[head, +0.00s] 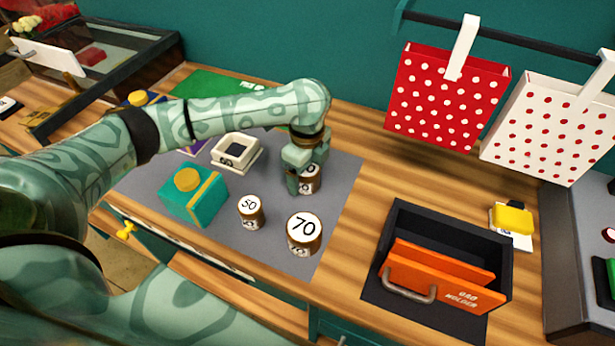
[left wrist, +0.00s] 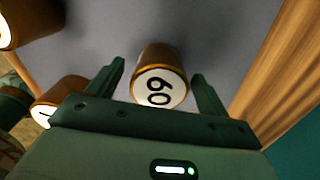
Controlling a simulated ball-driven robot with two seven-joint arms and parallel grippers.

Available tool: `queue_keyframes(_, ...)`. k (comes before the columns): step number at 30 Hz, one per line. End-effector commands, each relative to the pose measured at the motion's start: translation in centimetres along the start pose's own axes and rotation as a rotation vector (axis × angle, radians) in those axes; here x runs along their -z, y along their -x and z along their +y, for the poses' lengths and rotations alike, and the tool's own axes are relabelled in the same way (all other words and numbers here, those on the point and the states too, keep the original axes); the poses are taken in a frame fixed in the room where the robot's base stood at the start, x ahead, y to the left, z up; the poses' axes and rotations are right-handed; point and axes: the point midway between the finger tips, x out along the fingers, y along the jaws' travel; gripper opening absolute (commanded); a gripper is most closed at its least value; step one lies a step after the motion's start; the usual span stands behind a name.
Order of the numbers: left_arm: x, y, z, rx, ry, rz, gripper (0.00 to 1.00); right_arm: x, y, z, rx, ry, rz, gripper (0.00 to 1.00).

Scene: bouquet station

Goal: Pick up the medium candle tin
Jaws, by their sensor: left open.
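Three round brown candle tins with white numbered lids stand on the grey mat (head: 335,215). The small tin (head: 250,211) reads 50 and the large tin (head: 304,233) reads 70. The medium tin (head: 312,182) is partly hidden behind my left gripper (head: 303,172). In the left wrist view the medium tin (left wrist: 160,82) shows 60 on its lid and lies between the two spread fingers (left wrist: 160,85). The left gripper is open, with a gap visible on each side of the tin. My right gripper is not in view.
A teal box with a yellow knob (head: 193,196) and a cream square holder (head: 236,152) stand left of the tins. Red (head: 440,95) and white (head: 552,125) dotted bags hang behind.

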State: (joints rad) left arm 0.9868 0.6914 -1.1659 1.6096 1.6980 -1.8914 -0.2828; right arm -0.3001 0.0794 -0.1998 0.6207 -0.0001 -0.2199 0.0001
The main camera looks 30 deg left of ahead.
Motion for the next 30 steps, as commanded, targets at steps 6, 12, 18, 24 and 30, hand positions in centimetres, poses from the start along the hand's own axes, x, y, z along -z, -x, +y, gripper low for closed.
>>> queue_keyframes(6, 0.0, 0.1, 0.0, 0.000, 0.000, 0.000, 0.29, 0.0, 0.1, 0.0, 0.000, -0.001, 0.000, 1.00)
queue_keyframes(12, 0.0, 0.1, 0.0, 0.000, 0.000, 0.000, 0.26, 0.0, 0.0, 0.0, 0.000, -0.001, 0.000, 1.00)
queue_keyframes(18, 0.0, 0.8, 0.0, 0.001, 0.000, 0.000, 0.26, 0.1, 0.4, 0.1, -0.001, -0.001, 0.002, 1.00)
queue_keyframes(24, 0.0, 3.9, -0.1, 0.003, 0.000, 0.001, 0.26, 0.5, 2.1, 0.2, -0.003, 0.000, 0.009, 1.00)
queue_keyframes(30, -0.2, 8.6, 3.8, 0.004, -0.002, -0.001, 0.26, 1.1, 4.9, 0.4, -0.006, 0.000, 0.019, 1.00)
